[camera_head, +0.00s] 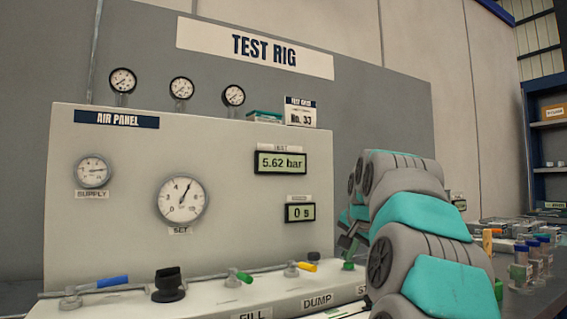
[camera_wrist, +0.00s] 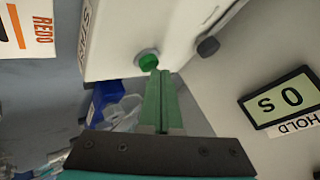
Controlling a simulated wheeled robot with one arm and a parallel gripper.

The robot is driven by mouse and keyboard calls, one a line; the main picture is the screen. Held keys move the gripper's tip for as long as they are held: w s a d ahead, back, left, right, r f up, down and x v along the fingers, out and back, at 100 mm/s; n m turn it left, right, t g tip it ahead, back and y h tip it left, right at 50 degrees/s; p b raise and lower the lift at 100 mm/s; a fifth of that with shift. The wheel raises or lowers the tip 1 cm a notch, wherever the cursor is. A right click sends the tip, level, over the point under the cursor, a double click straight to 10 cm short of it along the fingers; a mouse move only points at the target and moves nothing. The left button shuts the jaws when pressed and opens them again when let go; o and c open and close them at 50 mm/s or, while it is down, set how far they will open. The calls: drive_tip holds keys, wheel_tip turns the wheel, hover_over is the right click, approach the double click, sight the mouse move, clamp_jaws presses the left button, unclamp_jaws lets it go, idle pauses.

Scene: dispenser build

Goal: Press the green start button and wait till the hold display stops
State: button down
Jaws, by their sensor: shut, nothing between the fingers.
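The green start button (camera_wrist: 148,60) sits in a pale collar on the white ledge, beside a partly visible label. In the head view the green button (camera_head: 348,266) shows low, just left of my arm. My gripper (camera_wrist: 159,73) is shut and empty, its fingertips close to the button's edge; I cannot tell whether they touch it. In the head view my gripper (camera_head: 347,243) is partly hidden by my arm. The hold display (camera_head: 300,213) reads 0 s. It also shows, turned, in the wrist view (camera_wrist: 281,98), above its HOLD label.
The pressure display (camera_head: 281,162) reads 5.62 bar. Blue, green and yellow valve handles (camera_head: 306,266) and a black knob (camera_head: 169,285) line the ledge. A dark plug (camera_wrist: 208,46) stands near the button. Containers (camera_head: 530,262) stand on the bench at right.

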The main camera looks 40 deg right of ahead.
sight(349, 267)
drive_tip(key=shift+r, duration=0.2)
drive_tip(key=shift+r+p, duration=1.85)
drive_tip(key=shift+r, duration=1.05)
